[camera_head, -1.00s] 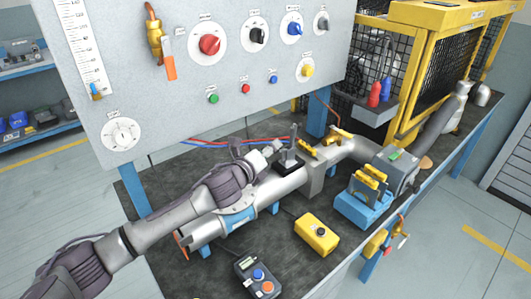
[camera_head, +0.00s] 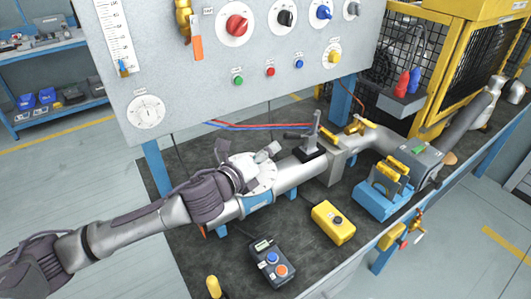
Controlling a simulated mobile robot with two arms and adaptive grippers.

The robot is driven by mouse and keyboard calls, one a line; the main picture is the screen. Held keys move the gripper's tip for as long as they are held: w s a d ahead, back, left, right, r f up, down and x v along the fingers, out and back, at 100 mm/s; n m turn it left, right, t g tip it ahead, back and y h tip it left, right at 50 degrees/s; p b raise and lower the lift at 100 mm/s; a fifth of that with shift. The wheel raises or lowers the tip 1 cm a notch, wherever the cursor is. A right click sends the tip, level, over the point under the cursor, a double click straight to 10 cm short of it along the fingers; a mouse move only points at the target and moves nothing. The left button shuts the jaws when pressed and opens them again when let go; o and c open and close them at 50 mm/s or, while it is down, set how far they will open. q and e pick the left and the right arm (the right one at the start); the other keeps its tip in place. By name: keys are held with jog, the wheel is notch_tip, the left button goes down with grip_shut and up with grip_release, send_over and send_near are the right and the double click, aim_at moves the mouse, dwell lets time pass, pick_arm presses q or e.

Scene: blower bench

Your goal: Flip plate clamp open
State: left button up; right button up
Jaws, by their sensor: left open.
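A dark grey toggle-type clamp (camera_head: 312,142), which looks like the plate clamp, stands on the pipe assembly (camera_head: 292,176) at mid-bench. It has an upright part and a dark bar pointing left. My left gripper (camera_head: 246,157) is open, with its fingers apart, to the left of the clamp. A visible gap separates them and nothing shows between the fingers. A pale round flange or plate (camera_head: 262,178) is just behind and below the gripper, partly hidden by it. The pipe's left end is mostly hidden by my left arm. My right gripper is not in view.
The grey control panel (camera_head: 185,75) rises behind the bench. A yellow button box (camera_head: 333,222), a dark button pendant (camera_head: 270,262) and a blue stand (camera_head: 383,197) occupy the bench front. Yellow valve handles (camera_head: 357,126) sit right of the clamp. Bare mat shows between the boxes.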

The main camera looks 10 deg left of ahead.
aim_at(295, 136)
pick_arm(q)
jog(key=shift+w+r, duration=0.1)
jog(key=shift+r, duration=0.1)
jog(key=shift+c, duration=1.2)
jog(key=r+n+p, duration=0.2)
jog(key=n+p, duration=0.1)
jog(key=d+r+n+g+p, duration=0.1)
jog(key=r, duration=0.1)
jog(key=shift+w, duration=0.3)
jog(key=c, duration=0.5)
jog(key=d+r+n+g+p, duration=0.1)
jog(key=n, duration=0.1)
jog(key=d+r+n+g+p, duration=0.1)
jog(key=n+p, duration=0.1)
jog(key=s+r+n+g+p, duration=0.1)
jog(key=n+p, duration=0.1)
jog(key=n, duration=0.1)
jog(key=shift+d+r+y, duration=0.3)
jog(key=shift+d, duration=0.1)
grip_shut()
jog(key=w+d+f+n+p, duration=0.1)
jog(key=w+d+f+p, duration=0.1)
jog(key=w+f+p, duration=0.2)
jog(key=w+f, duration=0.3)
jog(key=w, duration=0.1)
jog(key=shift+w+f+g, duration=0.25)
jog(key=shift+f+g, duration=0.05)
